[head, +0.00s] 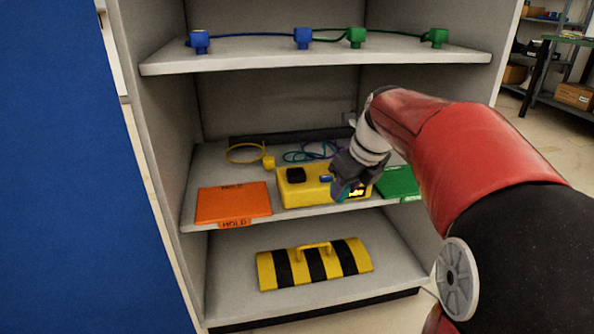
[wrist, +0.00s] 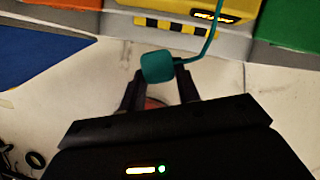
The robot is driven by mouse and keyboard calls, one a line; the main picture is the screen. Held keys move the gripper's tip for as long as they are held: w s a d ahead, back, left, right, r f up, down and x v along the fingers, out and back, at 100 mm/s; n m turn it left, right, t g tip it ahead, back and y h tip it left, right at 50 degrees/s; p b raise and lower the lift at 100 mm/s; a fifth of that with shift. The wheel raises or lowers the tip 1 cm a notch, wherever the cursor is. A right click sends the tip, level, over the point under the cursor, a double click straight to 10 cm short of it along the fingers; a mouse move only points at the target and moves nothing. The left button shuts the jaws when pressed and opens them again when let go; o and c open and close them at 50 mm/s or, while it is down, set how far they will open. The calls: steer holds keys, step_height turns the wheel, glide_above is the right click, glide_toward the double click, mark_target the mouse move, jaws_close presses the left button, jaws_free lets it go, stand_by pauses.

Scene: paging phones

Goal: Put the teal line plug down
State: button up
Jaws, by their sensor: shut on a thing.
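The teal line plug (wrist: 158,67) is a rounded block between the fingertips of my gripper (wrist: 160,76) in the wrist view. My gripper is shut on it. A teal cord (wrist: 209,45) runs from the plug up toward the yellow box (wrist: 200,9). In the head view my gripper (head: 345,182) is in front of the right part of the yellow box (head: 291,194) on the middle shelf. A sliver of the teal plug (head: 337,190) shows at its fingers. In the wrist view, pale floor shows beneath the plug and gripper.
An orange folder-like panel (head: 232,203) and a green one (head: 398,184) flank the yellow box. A yellow plug (head: 268,162) lies behind. Blue plugs (head: 303,38) and green plugs (head: 356,38) stand on the upper shelf. A striped yellow-black piece (head: 315,264) sits on the bottom shelf.

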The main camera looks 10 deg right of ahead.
steer(key=w+a, duration=0.1)
steer(key=w, duration=0.3)
steer(key=w+a, duration=0.2)
steer(key=w, duration=0.2)
steer(key=w+a, duration=0.2)
steer(key=w, duration=0.3)
steer(key=w+a, duration=0.1)
steer(key=shift+w+a, duration=0.1)
steer(key=shift+w, duration=0.3)
steer(key=shift+b+x, duration=0.35)
steer(key=shift+x, duration=0.5)
steer(key=shift+f, duration=0.15)
steer(key=o, duration=1)
